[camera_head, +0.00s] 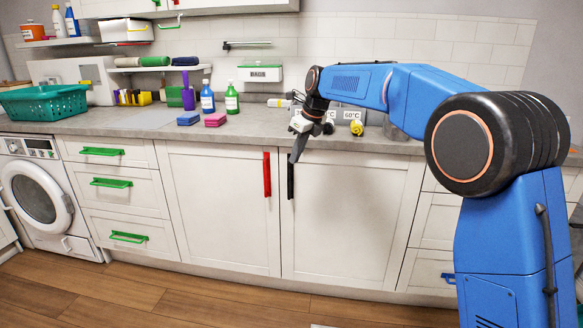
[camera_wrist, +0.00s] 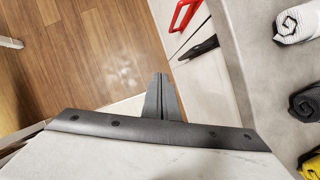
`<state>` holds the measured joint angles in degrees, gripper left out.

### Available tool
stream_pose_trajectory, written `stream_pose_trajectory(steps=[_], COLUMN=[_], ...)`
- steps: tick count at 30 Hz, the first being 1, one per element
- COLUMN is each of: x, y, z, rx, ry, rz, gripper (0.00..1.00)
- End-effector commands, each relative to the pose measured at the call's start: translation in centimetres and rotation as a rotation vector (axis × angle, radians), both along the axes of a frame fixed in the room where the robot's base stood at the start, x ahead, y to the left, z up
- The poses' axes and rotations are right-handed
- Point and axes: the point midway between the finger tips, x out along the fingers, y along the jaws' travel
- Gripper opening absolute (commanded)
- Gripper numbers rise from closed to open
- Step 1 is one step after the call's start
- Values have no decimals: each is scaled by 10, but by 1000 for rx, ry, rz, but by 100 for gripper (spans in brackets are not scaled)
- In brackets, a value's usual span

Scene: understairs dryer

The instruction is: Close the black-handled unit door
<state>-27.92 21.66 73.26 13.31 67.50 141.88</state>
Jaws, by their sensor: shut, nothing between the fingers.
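The unit door with the black handle (camera_head: 350,215) is the white panel right of centre in the head view. It looks flush or nearly flush with the front; I cannot tell if a small gap remains. Its black handle (camera_head: 290,182) stands upright near the door's left edge, and shows in the wrist view (camera_wrist: 203,47). My gripper (camera_head: 293,158) is shut and empty, pointing down in front of the counter edge, just above the handle's top in the head view. In the wrist view its closed fingers (camera_wrist: 160,80) appear apart from the handle.
A red-handled door (camera_head: 220,210) adjoins on the left; its red handle (camera_head: 267,174) is close by. The counter (camera_head: 130,122) overhangs above, with rolled cloths (camera_wrist: 300,25) near its edge. Green-handled drawers (camera_head: 110,185) and a washer (camera_head: 40,195) stand further left. The wooden floor (camera_head: 150,295) is clear.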

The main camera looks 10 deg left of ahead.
Motion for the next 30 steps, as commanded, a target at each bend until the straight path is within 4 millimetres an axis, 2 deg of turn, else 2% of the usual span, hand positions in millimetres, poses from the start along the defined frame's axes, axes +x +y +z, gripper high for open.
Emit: stream_pose_trajectory(steps=[3, 9, 15, 20, 23, 30], x=[-4, -10, -13, -17, -24, -56], y=[-8, -21, -27, -34, -48, -106], z=[24, 57, 77, 84, 88, 96], rx=[2, 1, 1, -3, -16, -78], ry=[-3, -1, -1, -7, -28, -122], rz=[-1, -1, -1, 11, 45, 215], gripper=[0, 0, 0, 0, 0, 0])
